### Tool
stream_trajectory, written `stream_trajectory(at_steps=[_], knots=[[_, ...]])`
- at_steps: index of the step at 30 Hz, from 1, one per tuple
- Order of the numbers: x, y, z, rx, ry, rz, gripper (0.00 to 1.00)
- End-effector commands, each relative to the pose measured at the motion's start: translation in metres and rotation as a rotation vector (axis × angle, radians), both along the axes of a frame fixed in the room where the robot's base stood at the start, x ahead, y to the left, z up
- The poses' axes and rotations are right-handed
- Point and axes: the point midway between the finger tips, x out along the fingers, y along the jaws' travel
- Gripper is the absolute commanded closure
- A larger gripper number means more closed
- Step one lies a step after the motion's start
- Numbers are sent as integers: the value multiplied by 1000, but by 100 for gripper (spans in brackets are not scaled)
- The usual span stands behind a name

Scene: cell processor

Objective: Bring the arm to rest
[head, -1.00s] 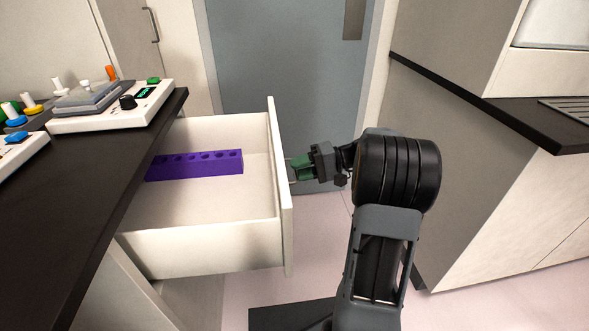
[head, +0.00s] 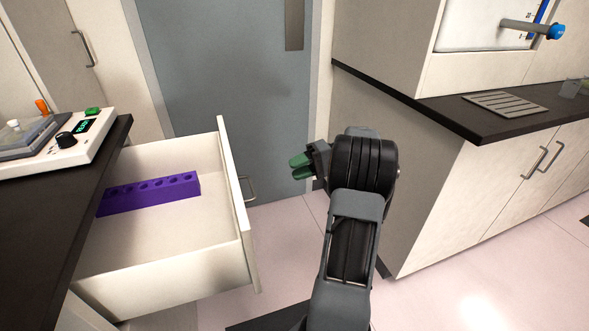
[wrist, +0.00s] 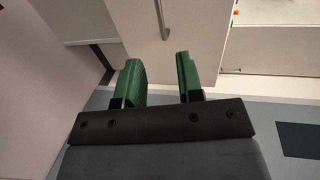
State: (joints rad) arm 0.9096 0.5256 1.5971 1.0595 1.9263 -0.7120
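My gripper (head: 301,166) has green fingers and is in the middle of the head view, to the right of the open drawer's handle and apart from it. In the wrist view my gripper (wrist: 160,75) shows its two fingers spread with nothing between them. My arm is bent, with the gripper pointing left toward the drawer side. The wrist view also shows a cabinet front and a metal handle (wrist: 162,20) beyond the fingers.
The open drawer (head: 165,283) holds a purple rack (head: 150,194) with a row of holes. Dark counters stand left (head: 50,225) and right (head: 435,110). A grey door (head: 235,90) is behind. Pink floor is clear between.

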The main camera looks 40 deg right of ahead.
Motion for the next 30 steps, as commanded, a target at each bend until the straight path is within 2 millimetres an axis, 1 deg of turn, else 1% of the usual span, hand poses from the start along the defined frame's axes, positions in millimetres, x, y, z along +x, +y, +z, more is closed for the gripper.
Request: stream_trajectory(at_steps=[12, 14, 16, 17, 20, 21, 22, 24, 25, 27, 29, 30], knots=[[0, 1, 0, -1, 0, 0, 66], [1, 4, 4, -9, 6, 4, 66], [2, 15, 15, -35, 33, 19, 66], [3, 22, 23, -55, 50, 28, 66], [2, 61, 54, -165, 137, 73, 66], [-1, 80, 70, -228, 179, 93, 66], [-4, 95, 81, -282, 210, 108, 66], [-15, 127, 105, -420, 273, 137, 66], [-21, 139, 113, -481, 293, 146, 66], [-35, 161, 132, -615, 321, 158, 66], [-48, 177, 148, -729, 326, 163, 66], [-57, 187, 160, -807, 321, 164, 66]])
